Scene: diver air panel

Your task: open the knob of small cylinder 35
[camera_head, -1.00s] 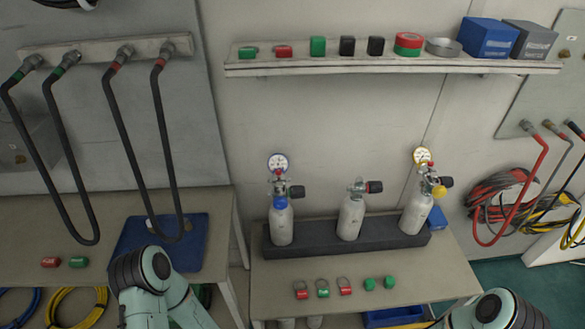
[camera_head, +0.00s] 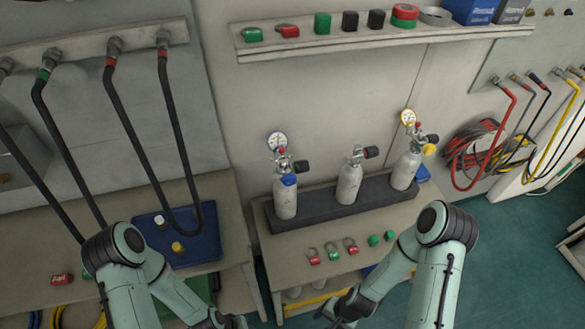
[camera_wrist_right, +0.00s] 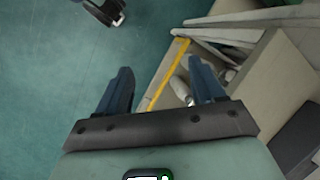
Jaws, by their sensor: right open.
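Three small white cylinders stand upright in a black rack (camera_head: 325,214) on the bench. The left cylinder (camera_head: 286,205) has a blue collar, a round gauge and a dark knob (camera_head: 302,166). The middle cylinder (camera_head: 348,185) has a dark knob (camera_head: 371,152) on its right. The right cylinder (camera_head: 405,172) has a yellow-rimmed gauge, a dark knob (camera_head: 433,138) and a yellow part. I cannot read which is 35. My right gripper (camera_wrist_right: 160,72) is open and empty in the right wrist view, low beside the bench. My left gripper is below the head view's bottom edge.
Ring tags (camera_head: 332,252) and green caps (camera_head: 381,238) lie in front of the rack. A shelf (camera_head: 330,46) with small items runs above. Black hoses (camera_head: 130,135) hang at left over a blue mat (camera_head: 207,250).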

